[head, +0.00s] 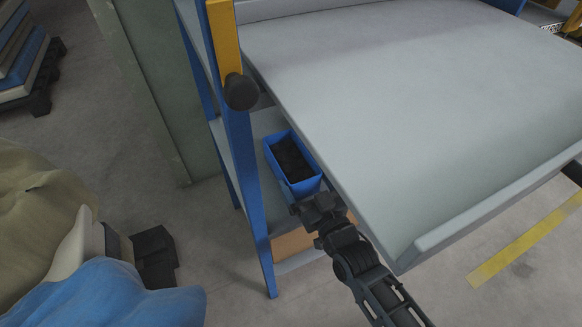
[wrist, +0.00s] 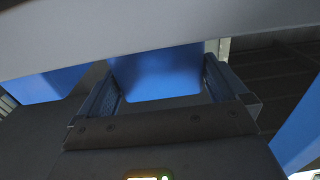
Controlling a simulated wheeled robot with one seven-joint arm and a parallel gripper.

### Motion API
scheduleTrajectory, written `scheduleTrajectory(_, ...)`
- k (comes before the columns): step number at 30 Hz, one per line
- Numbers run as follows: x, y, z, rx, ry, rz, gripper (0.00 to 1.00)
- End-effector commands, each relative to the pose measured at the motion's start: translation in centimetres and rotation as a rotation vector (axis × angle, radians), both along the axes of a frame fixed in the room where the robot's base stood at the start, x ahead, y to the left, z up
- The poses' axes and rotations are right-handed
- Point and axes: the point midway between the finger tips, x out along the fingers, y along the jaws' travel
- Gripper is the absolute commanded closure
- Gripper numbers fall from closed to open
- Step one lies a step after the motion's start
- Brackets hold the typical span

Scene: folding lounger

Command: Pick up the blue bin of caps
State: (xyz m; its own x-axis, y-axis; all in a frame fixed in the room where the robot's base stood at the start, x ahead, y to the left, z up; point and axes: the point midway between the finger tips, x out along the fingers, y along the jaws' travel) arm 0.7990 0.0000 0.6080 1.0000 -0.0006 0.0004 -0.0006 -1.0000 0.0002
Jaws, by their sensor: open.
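The blue bin (head: 305,187) sits on a shelf beneath the large grey top, with a dark mass of contents inside. My gripper (head: 304,206) is at the near end of the bin. In the wrist view, my gripper (wrist: 160,88) is open, with one finger toward each side of a blue bin wall (wrist: 158,72). I cannot tell whether the fingers touch it. The bin's upper part is hidden there by a grey edge.
The wide grey surface (head: 420,90) overhangs the bin closely on the right. A blue upright (head: 240,150) stands just left of it. A second blue surface (wrist: 45,86) shows left in the wrist view. A cardboard-coloured box (head: 293,243) lies lower down. Open floor (head: 215,235) is at left.

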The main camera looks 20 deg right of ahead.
Motion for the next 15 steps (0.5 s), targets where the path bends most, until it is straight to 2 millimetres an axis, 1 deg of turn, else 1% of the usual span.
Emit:
scheduleTrajectory(1,0.9,0.0,0.0,0.0,-0.002,0.0,0.0)
scheduleTrajectory(3,1.9,0.0,0.0,0.0,-0.001,0.001,0.0)
scheduleTrajectory(6,3.0,0.1,-0.1,0.0,0.0,0.001,0.0)
scheduleTrajectory(9,3.5,0.0,0.0,0.0,0.0,0.001,0.0)
scheduleTrajectory(15,3.5,0.0,0.0,0.0,0.0,0.0,0.0)
